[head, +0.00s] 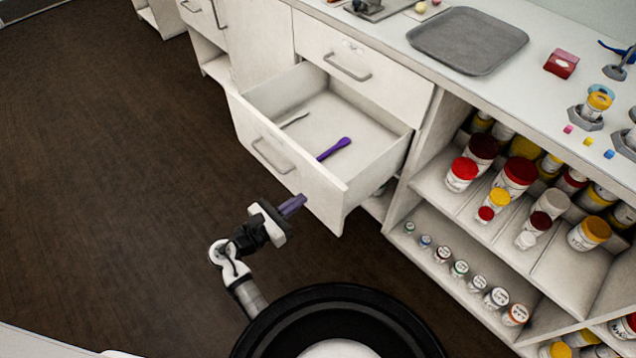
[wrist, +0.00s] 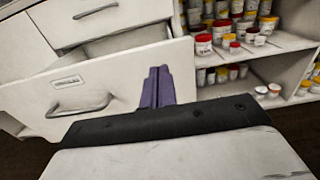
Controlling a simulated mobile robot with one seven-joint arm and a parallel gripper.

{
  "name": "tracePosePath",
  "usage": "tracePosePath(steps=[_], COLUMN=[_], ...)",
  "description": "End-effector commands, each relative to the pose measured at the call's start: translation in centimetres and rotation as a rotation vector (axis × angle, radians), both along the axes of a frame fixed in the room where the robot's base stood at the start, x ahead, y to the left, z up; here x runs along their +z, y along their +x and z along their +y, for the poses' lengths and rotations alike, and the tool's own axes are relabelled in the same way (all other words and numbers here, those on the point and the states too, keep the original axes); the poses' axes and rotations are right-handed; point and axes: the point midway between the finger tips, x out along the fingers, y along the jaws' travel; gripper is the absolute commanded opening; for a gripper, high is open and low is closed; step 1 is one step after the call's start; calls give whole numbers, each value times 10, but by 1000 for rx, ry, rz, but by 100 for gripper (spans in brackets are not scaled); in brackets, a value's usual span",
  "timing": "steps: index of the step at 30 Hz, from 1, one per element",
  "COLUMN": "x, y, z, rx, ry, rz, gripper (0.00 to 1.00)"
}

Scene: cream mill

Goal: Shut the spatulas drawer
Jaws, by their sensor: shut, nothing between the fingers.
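The spatulas drawer (head: 292,170) is pulled well out of the white cabinet in the head view. A purple spatula (head: 334,149) and a pale spatula (head: 294,119) lie inside it. Its front has a grey bar handle (head: 271,157), which also shows in the wrist view (wrist: 80,106). My gripper (head: 292,205), with purple fingers, is shut and empty, in front of the drawer front toward its right end. In the wrist view the fingers (wrist: 158,86) overlap the right part of the drawer front (wrist: 120,78); I cannot tell whether they touch it.
A closed drawer (head: 362,72) sits above the open one. Open shelves (head: 430,185) with several jars stand to the right. The counter holds a grey tray (head: 468,40) and a red box (head: 562,64). The dark floor (head: 120,180) at left is clear.

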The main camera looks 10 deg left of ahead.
Motion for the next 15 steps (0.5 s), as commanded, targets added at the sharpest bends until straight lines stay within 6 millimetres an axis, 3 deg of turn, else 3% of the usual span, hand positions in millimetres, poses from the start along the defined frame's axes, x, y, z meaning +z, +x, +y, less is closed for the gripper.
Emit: tracePosePath(steps=[6, 15], x=[2, 1], y=[35, 57], z=[-28, -44], rx=[-1, 1], ry=[1, 2], rz=[1, 0], gripper=[0, 0])
